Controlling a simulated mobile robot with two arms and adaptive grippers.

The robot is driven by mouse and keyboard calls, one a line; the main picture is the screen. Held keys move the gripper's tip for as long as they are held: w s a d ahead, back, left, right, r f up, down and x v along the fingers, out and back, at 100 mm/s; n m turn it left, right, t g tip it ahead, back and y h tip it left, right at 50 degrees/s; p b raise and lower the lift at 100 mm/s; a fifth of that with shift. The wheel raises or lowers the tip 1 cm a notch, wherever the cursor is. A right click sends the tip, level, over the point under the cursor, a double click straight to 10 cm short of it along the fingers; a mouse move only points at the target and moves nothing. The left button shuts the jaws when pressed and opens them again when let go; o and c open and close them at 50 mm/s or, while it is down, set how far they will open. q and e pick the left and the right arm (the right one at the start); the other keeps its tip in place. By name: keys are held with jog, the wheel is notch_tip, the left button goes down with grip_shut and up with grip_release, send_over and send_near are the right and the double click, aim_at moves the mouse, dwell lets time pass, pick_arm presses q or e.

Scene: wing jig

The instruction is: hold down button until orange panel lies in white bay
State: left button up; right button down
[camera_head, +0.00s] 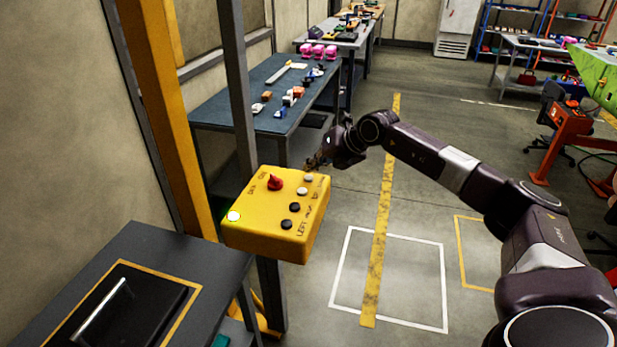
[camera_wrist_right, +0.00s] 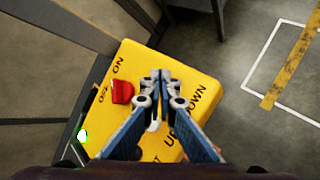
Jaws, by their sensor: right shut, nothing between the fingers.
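A yellow control box (camera_head: 262,238) stands on a post at the centre left. Its top carries a red knob (camera_head: 275,182), two white buttons, two black buttons and a lit lamp (camera_head: 234,216). My right gripper (camera_head: 313,163) is shut and empty at the box's far right edge, by the white buttons (camera_head: 302,191). In the right wrist view the closed fingertips (camera_wrist_right: 160,76) lie over the box top, right of the red knob (camera_wrist_right: 122,92); contact cannot be told. A white button (camera_wrist_right: 153,125) shows between the fingers. The white bay (camera_head: 342,268) is a floor outline. I see no orange panel; my left gripper is out of view.
A yellow floor stripe (camera_head: 378,255) crosses the white bay. A yellow-outlined bay (camera_head: 459,250) lies to its right, partly behind my right arm. A dark table (camera_head: 160,245) is at front left, and a blue-topped workbench (camera_head: 225,105) stands behind the box. The floor between is clear.

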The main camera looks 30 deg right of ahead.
aim_at(310, 177)
jog(key=shift+f, duration=0.4)
jog(key=shift+f+b, duration=0.5)
jog(key=shift+f, duration=0.05)
dwell(0.5)
jog(key=shift+r, duration=0.15)
dwell(2.6)
jog(key=shift+r+p, duration=0.65)
jog(key=shift+r, duration=0.15)
jog(key=shift+r+p, duration=1.75)
jog(key=shift+r, duration=0.8)
jog(key=shift+f, duration=0.1)
